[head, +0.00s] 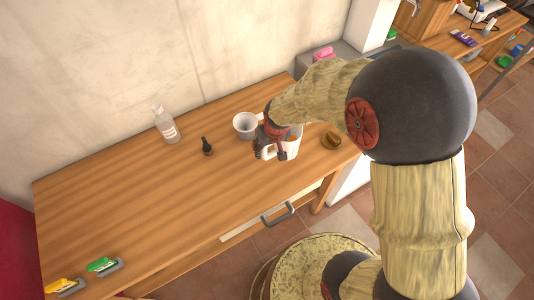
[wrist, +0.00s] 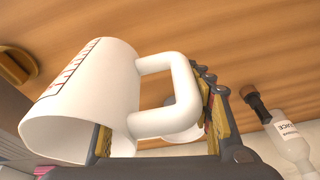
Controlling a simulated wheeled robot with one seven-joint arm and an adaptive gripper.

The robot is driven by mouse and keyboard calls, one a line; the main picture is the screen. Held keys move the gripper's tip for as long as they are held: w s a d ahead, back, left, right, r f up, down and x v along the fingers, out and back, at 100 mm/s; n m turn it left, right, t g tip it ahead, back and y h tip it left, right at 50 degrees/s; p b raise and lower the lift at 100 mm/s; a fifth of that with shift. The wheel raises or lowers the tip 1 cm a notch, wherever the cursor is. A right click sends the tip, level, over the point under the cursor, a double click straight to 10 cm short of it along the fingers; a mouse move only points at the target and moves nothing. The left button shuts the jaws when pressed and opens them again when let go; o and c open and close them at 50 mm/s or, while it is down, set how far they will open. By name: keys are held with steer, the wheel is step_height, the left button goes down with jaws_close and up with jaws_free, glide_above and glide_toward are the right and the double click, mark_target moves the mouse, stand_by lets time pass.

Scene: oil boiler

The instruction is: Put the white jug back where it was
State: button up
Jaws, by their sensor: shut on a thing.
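The white jug with red measuring marks fills the left of the wrist view (wrist: 85,95), its handle pointing right. In the head view the jug (head: 293,150) is at the right part of the wooden table, partly hidden by my gripper (head: 272,143). My gripper's fingers (wrist: 158,128) are on either side of the jug's handle side, and the gripper is shut on the jug. The exact contact is partly hidden. I cannot tell whether the jug's base touches the table.
A white cup (head: 245,125) stands close behind and left of the jug. A round brown object (head: 331,140) lies right of the jug.

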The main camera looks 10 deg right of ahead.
steer(key=shift+w+a+f, duration=0.1)
steer(key=shift+w+f, duration=0.2)
steer(key=shift+f, duration=0.05)
steer(key=shift+b+x, duration=0.85)
steer(key=shift+x, duration=1.05)
steer(key=shift+s+f, duration=0.1)
steer(key=shift+s, duration=0.05)
steer(key=o, duration=1.7)
steer(key=shift+f, duration=0.1)
steer(key=shift+o, duration=0.5)
